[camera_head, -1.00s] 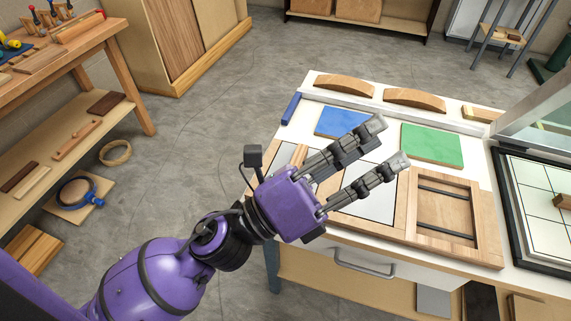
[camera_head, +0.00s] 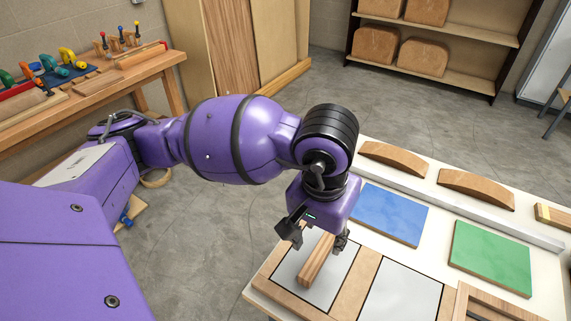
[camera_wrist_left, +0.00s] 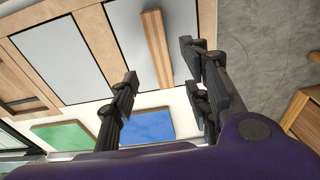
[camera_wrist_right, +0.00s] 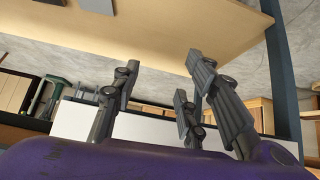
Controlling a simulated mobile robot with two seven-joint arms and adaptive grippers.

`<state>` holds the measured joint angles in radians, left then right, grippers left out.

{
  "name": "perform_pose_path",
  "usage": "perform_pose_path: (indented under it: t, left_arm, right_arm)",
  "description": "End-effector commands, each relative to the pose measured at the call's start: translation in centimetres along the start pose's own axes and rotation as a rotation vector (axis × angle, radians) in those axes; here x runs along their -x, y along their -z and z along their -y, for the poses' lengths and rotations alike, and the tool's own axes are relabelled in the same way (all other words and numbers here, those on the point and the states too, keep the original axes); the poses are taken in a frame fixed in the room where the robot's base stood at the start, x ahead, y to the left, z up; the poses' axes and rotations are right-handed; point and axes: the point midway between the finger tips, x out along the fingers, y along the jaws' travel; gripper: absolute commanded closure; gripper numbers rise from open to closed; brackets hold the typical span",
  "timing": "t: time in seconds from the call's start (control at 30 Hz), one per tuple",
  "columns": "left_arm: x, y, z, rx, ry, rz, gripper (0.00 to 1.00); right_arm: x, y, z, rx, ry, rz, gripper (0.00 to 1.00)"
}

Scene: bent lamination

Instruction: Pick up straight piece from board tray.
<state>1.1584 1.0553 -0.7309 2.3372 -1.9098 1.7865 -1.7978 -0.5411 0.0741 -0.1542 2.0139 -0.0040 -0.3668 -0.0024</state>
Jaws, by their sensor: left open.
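The straight piece (camera_head: 317,262) is a light wooden bar. It lies on the grey panel of the wood-framed board tray (camera_head: 352,292) at the near left of the white table. In the left wrist view the straight piece (camera_wrist_left: 157,48) lies between the lines of my fingers, ahead of their tips. My left gripper (camera_head: 318,243) points down over the tray; its fingers (camera_wrist_left: 160,62) are spread and nothing is between them. Part of the bar's far end is hidden by the gripper in the head view. My right gripper (camera_wrist_right: 158,75) shows only in its own wrist view, with fingers apart and empty.
A blue board (camera_head: 392,214) and a green board (camera_head: 490,257) lie behind the tray. Two curved wooden pieces, one of them at the middle (camera_head: 476,189), stand along the table's back. A workbench with tools (camera_head: 100,75) stands at the left. A pale board (camera_wrist_right: 140,30) is above my right fingers.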

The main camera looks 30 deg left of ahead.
Motion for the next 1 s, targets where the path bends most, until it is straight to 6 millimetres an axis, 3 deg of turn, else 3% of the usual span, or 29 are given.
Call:
perform_pose_path:
  t: [0.13, 0.4, 0.7, 0.97, 1.0]
  left_arm:
    - [-0.2, 0.8, 0.3, -0.005, 0.013, -0.013, 0.56]
    - [-2.9, -0.3, 0.2, -0.004, 0.012, -0.017, 0.56]
    - [-6.9, -0.5, 0.1, -0.004, 0.011, -0.015, 0.56]
    - [-7.2, -0.5, 0.1, -0.004, 0.011, -0.018, 0.56]
    - [-7.2, -0.5, 0.1, -0.004, 0.011, -0.018, 0.6]
  right_arm:
    - [-0.5, 0.9, 0.0, 0.0, 0.001, -0.009, 0.6]
    - [1.2, -2.3, -0.4, -0.004, -0.009, 0.041, 0.6]
    - [1.2, -0.5, -0.4, -0.005, -0.007, 0.012, 0.6]
    - [0.8, 0.2, -0.2, -0.003, -0.004, -0.001, 0.6]
    - [0.8, 0.2, -0.2, -0.003, -0.004, -0.001, 0.6]
